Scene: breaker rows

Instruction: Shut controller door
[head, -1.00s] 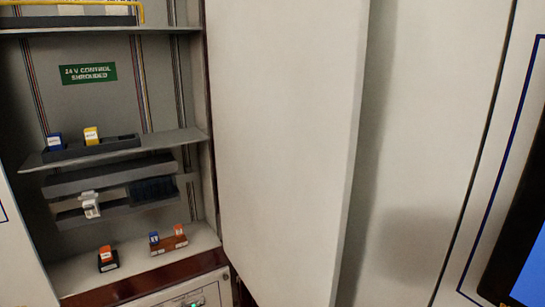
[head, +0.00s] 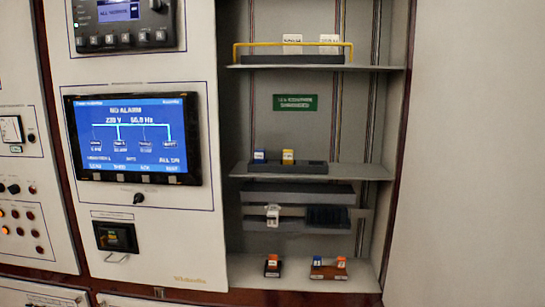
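The controller cabinet (head: 270,125) is open in the head view, with its shelves and contents exposed. A large pale panel (head: 465,150) fills the right side, beside the cabinet's dark right edge; it looks like the open door, cut off by the frame. No handle shows on it. Neither of my grippers is in view.
Left of the opening is a fixed panel with a lit screen (head: 135,138) and a small knob (head: 138,198).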

